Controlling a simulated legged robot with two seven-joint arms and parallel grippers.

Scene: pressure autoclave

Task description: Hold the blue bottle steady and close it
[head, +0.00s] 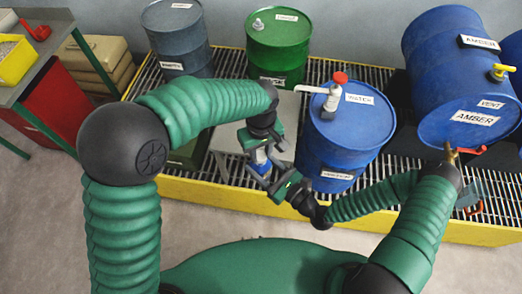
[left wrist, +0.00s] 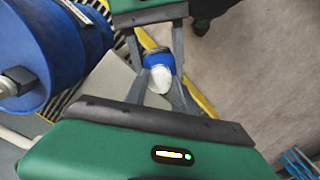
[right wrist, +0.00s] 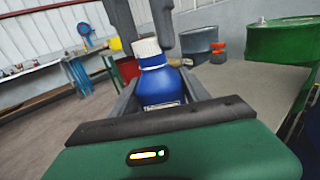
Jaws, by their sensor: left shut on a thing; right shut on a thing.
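The small blue bottle (right wrist: 162,88) stands between the fingers of my right gripper (right wrist: 158,80), which is shut on its body. A white ribbed cap (right wrist: 146,47) sits at the top of its neck; whether it is fully seated cannot be told. My left gripper (left wrist: 160,72) comes from above, its fingers shut on the cap's sides. In the left wrist view the white cap (left wrist: 160,79) shows in front of the blue bottle (left wrist: 157,58). In the head view the bottle (head: 259,158) is small and partly hidden by the fingers of both grippers.
A blue drum (head: 345,130) with a red-topped pump (head: 334,95) stands just right of the grippers. A green drum (head: 279,45) and a grey drum (head: 176,35) are behind on the yellow-edged grating (head: 410,225). A large blue drum (head: 440,60) lies at right.

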